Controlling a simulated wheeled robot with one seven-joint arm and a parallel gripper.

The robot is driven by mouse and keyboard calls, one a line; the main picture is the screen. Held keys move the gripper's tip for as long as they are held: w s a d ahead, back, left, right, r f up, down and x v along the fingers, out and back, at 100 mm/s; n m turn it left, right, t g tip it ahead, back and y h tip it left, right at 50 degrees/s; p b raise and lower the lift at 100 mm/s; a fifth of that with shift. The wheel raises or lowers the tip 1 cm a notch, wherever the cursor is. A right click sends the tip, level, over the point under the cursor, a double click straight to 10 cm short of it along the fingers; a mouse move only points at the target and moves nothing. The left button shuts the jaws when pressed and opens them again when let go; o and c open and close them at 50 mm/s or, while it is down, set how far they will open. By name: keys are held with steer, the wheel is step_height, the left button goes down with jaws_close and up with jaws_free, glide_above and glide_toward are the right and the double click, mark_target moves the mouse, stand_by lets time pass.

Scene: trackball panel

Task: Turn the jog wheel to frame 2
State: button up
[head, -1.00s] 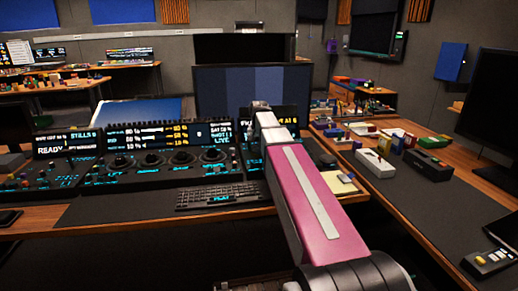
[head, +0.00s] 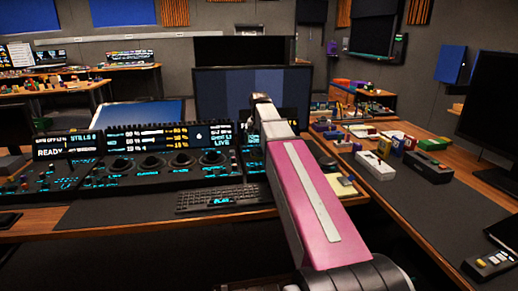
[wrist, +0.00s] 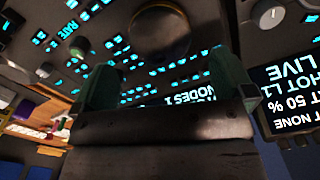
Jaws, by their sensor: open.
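The grading panel (head: 165,172) stands on the desk, with several knobs and lit labels below its display (head: 165,138). In the wrist view a dark round control (wrist: 160,32) lies beyond my fingers; I cannot tell whether it is the jog wheel or a trackball. My gripper (wrist: 162,70) is open, its two dark green fingers apart, with nothing visible between them. The fingers point toward the control panel; whether they touch it cannot be seen. In the head view the gripper is hidden behind my pink arm. No frame number is readable.
A keyboard (head: 225,197) lies in front of the panel. In the wrist view a lit display (wrist: 292,88) stands at the right. Several small boxes and devices cover the right desk, including a grey device (head: 427,166). A remote (head: 489,262) lies at lower right.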

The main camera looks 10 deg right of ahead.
mark_target(259, 151)
step_height(259, 151, up, 6)
steer(key=shift+f, duration=0.1)
stand_by(0.5)
